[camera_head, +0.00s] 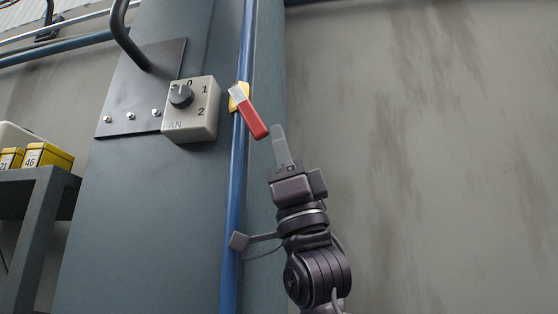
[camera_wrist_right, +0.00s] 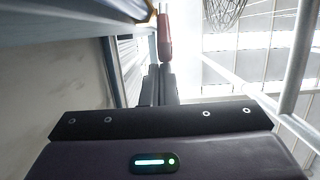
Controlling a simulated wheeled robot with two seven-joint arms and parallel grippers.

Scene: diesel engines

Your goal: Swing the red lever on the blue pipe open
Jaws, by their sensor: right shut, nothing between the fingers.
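The red lever (camera_head: 253,118) sits on the blue pipe (camera_head: 236,180), pivoting at a yellow valve body (camera_head: 238,97). Its red grip slants down and to the right, away from the pipe. My right gripper (camera_head: 279,133) is shut and empty, with its fingertips just right of and slightly below the lever's red end. In the right wrist view the shut fingers (camera_wrist_right: 160,72) point at the red lever (camera_wrist_right: 164,38), which lies just beyond the tips. I cannot tell whether they touch it. My left gripper is not in view.
A fan switch box (camera_head: 190,108) is on the column left of the pipe, beside a dark plate with a black handle (camera_head: 130,48). Yellow boxes (camera_head: 45,156) stand on a shelf at left. The wall at right is bare.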

